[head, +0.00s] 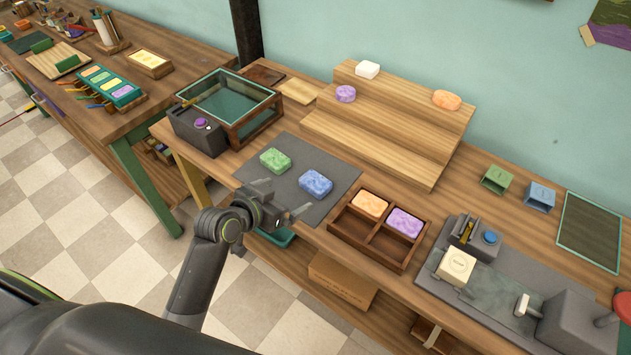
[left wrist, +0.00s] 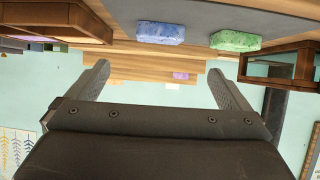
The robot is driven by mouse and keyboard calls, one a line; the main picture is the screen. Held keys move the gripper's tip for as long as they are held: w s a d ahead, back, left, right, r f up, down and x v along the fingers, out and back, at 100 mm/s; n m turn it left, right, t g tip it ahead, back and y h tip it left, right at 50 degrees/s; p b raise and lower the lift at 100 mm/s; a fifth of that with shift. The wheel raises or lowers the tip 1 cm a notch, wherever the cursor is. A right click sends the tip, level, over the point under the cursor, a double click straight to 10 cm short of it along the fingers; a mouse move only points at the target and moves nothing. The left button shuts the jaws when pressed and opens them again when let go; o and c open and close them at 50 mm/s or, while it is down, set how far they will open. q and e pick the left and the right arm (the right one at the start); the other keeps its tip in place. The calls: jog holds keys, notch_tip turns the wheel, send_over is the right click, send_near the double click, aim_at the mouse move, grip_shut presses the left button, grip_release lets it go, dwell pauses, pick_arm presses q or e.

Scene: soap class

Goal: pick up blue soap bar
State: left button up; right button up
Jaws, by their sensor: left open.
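The blue soap bar (head: 316,184) is a marbled block lying flat on a dark grey mat (head: 290,207) on the wooden table. It also shows near the top of the left wrist view (left wrist: 160,33). A green soap bar (head: 275,160) lies on the same mat to its left and shows in the left wrist view (left wrist: 235,41). My left gripper (head: 284,197) is open and empty at the mat's front edge, in front of the blue soap and apart from it. In the left wrist view its two fingers (left wrist: 158,72) are spread with nothing between them. My right gripper is not in view.
A divided wooden tray (head: 375,250) with orange and purple soaps stands right of the mat. A glass-sided box (head: 262,128) stands to the left. A stepped wooden stand (head: 380,130) with several soaps is behind. Stamping gear (head: 575,325) stands at the right.

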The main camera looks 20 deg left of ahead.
pick_arm(q)
send_near(316, 181)
jog(key=p+x, duration=0.1)
jog(key=x, duration=0.2)
jog(key=shift+s+a+f, duration=0.1)
jog(key=shift+a, duration=0.1)
jog(key=shift+p+x, duration=0.35)
jog(key=shift+x, duration=0.5)
jog(key=shift+p+x, duration=0.35)
jog(key=shift+x, duration=1.6)
jog(key=shift+d, duration=0.1)
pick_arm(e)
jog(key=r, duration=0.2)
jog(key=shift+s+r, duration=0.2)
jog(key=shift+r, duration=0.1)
pick_arm(q)
jog(key=c, duration=1.1)
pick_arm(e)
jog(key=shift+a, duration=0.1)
pick_arm(q)
jog(key=shift+c, duration=0.2)
